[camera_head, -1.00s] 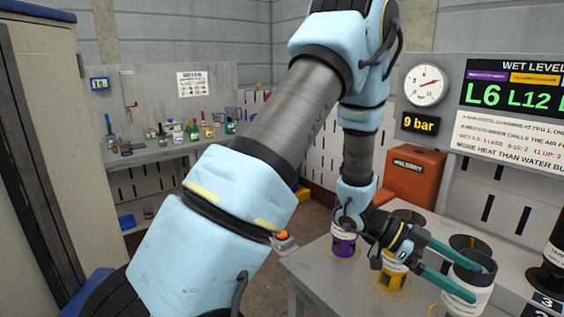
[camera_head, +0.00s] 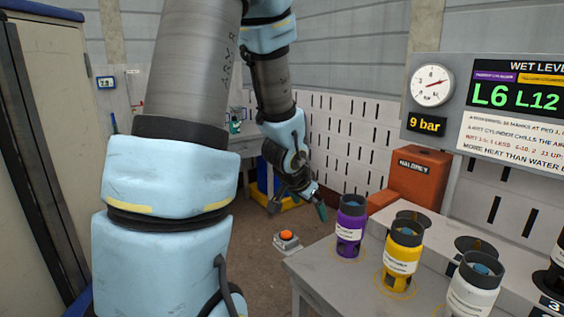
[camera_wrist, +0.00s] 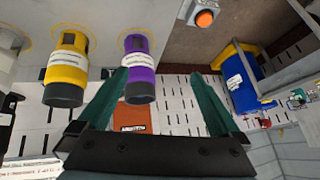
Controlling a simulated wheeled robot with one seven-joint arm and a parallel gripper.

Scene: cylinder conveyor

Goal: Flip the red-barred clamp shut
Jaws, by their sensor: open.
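I cannot pick out a red-barred clamp for certain in either view. A small red part (camera_head: 136,106) shows on the grey back board at the far left, too small to tell what it is. My gripper (camera_head: 298,207) hangs in the air left of the cylinder table, above the floor near an orange push button (camera_head: 287,236). In the wrist view its two green fingers (camera_wrist: 158,76) are spread apart with nothing between them.
A purple cylinder (camera_head: 350,226), a yellow cylinder (camera_head: 402,255) and a white cylinder (camera_head: 474,285) stand on the grey table (camera_head: 325,275). An orange-red box (camera_head: 417,178) stands behind. My arm hides much of the left bench.

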